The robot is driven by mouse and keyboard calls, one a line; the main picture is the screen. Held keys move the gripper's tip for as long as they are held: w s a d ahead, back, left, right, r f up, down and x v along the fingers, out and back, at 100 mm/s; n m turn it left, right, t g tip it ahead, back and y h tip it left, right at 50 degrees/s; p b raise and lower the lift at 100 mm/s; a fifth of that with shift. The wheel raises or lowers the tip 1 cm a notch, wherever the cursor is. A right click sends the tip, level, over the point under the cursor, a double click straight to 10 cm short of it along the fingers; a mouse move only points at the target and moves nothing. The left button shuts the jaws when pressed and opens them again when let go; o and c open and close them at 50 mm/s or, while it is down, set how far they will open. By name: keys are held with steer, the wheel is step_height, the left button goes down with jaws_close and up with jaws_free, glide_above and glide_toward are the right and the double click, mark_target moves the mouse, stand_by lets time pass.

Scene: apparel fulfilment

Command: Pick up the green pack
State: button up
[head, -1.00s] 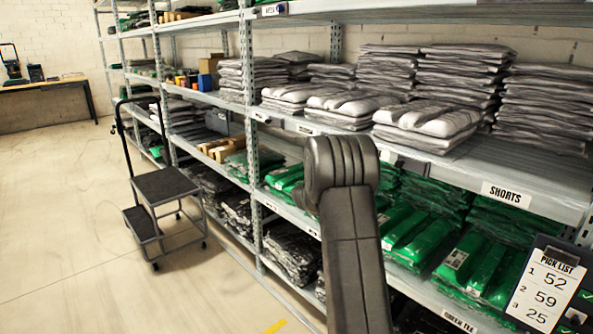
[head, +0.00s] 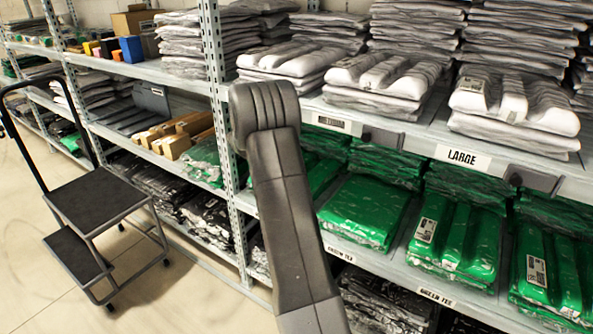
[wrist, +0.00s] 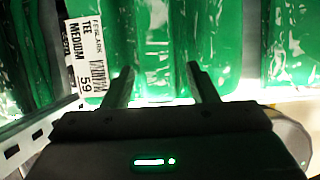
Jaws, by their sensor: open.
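In the wrist view, a green pack (wrist: 160,45) in clear plastic stands directly in front of my gripper (wrist: 159,68). Its white label (wrist: 88,55) reads TEE MEDIUM 59 and lies left of the fingers. The two fingers are apart and point at the pack's near end, with nothing held between them. I cannot tell whether they touch it. In the head view, several green packs lie in stacks on the middle shelf, such as one (head: 455,235) with a label and one (head: 365,208) to its left. My arm hides part of the shelf, and my gripper does not show there.
A shelf edge (head: 395,275) with GREEN TEE tags runs below the green packs. Grey packs (head: 385,85) fill the shelf above, its edge marked LARGE. A steel upright (head: 215,100) stands left of my arm. A black step cart (head: 95,205) stands on the floor at left.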

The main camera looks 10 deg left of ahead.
steer(key=w, duration=0.1)
steer(key=w+d, duration=0.1)
steer(key=w, duration=0.3)
steer(key=shift+w+d, duration=0.15)
steer(key=shift+d, duration=0.1)
steer(key=w, duration=0.1)
steer(key=w+d, duration=0.1)
steer(key=w, duration=0.1)
steer(key=shift+d+b, duration=0.1)
steer(key=shift+b, duration=0.25)
steer(key=x, duration=0.3)
steer(key=shift+b, duration=0.3)
steer(key=shift+c, duration=0.2)
steer(key=c, duration=0.8)
steer(key=shift+s+r, duration=0.1)
steer(key=shift+r, duration=0.2)
